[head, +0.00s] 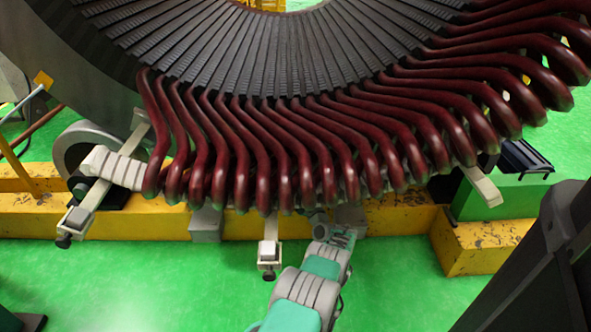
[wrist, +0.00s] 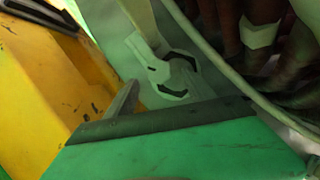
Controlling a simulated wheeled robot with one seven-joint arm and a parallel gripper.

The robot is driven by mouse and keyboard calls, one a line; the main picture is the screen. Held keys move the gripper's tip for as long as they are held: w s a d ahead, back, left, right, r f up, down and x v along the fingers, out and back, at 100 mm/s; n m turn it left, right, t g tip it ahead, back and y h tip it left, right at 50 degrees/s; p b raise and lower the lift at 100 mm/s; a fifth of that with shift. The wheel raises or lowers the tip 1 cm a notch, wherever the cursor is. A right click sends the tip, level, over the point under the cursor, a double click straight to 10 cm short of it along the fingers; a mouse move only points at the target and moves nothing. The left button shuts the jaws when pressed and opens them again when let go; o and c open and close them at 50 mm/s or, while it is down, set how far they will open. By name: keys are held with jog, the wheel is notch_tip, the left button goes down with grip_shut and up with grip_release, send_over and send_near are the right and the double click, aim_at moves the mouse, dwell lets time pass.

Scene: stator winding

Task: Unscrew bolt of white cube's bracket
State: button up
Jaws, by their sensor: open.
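In the head view, a pale bracket with a white cube (head: 268,249) hangs below the coils at the centre, with a dark bolt (head: 268,275) at its lower end. My teal and grey arm comes up from the bottom, right of the central bracket. My gripper is at its far end by the coils, its jaws unclear there. In the wrist view, my gripper (wrist: 178,76) has pale jaws with dark angular pads, open and empty. No bolt is clear in that view.
Dark red coils (head: 270,150) of the large stator hang close above my arm. A worn yellow beam (head: 150,217) runs behind the brackets. Another pale bar (head: 482,186) sticks out at the right. The green floor (head: 180,285) is clear at the lower left.

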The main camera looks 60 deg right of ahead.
jog(key=shift+v, duration=0.85)
jog(key=shift+a, duration=0.1)
jog(key=w+a+f+y, duration=0.2)
jog(key=w+a+f, duration=0.4)
jog(key=w+f, duration=0.15)
jog(key=s+d+r+m+g+h, duration=0.3)
jog(key=s+d+r+m+h, duration=0.3)
jog(key=m, duration=0.6)
jog(key=shift+m+t+h, duration=0.3)
jog(key=shift+t+h, duration=0.1)
jog(key=shift+h, duration=0.2)
jog(key=b+x, duration=0.1)
jog(key=x, duration=0.1)
jog(key=b+x, duration=0.3)
jog(key=x, duration=0.1)
jog(key=shift+w+d+f+b, duration=0.2)
jog(key=shift+w+b, duration=0.1)
jog(key=shift+w, duration=0.25)
jog(key=shift+d+r, duration=0.2)
jog(key=shift+r, duration=0.1)
